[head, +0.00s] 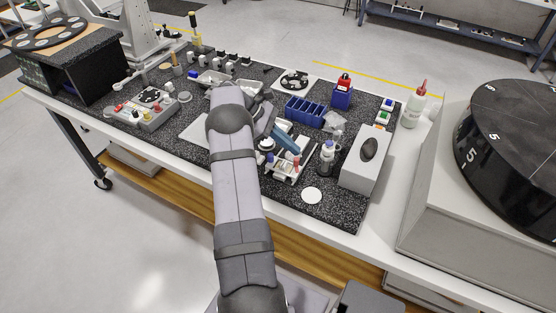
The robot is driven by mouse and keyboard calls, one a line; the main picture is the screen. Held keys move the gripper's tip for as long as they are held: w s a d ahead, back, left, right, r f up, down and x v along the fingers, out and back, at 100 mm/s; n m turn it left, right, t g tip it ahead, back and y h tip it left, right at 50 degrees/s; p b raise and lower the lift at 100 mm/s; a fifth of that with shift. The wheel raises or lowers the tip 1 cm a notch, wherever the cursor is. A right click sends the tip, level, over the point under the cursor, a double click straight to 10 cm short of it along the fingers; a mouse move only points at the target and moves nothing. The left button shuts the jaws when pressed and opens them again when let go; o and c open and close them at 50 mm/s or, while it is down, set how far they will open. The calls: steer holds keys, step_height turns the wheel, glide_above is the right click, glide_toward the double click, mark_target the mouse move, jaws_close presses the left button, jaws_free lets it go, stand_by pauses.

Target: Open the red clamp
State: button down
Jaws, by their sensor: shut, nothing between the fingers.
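A small pale fixture (279,178) stands on the dark speckled worktop, right of my arm. A small red part (297,161) stands up on it, and I take this for the red clamp. It is too small to tell how its lever is set. My gripper (293,147), with a blue-grey end, points down and right just above the fixture. It looks shut and empty. It appears close to the red part, but I cannot tell whether they touch. My forearm and wrist hide part of the worktop to the left.
A white box with a dark oval (369,149) and a bottle (326,160) stand right of the fixture. Blue bins (306,112) lie behind. Another fixture with red and yellow knobs (146,115) is at left. A white disc (312,195) lies on open worktop in front.

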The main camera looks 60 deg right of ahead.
steer(key=shift+s+a, duration=0.1)
steer(key=shift+a, duration=0.05)
steer(key=shift+s+a+r+p, duration=0.1)
steer(key=shift+s+a+p, duration=0.15)
steer(key=shift+a+p, duration=0.15)
steer(key=shift+a, duration=0.1)
steer(key=shift+s+a+f, duration=0.1)
steer(key=shift+f, duration=0.1)
steer(key=shift+w+r+b, duration=0.2)
steer(key=shift+w+b, duration=0.1)
steer(key=shift+w, duration=0.05)
steer(key=d+b+v, duration=0.1)
steer(key=b+v, duration=0.1)
steer(key=v, duration=0.4)
steer(key=shift+w+a+r, duration=0.25)
steer(key=shift+a+r, duration=0.1)
steer(key=shift+a, duration=0.1)
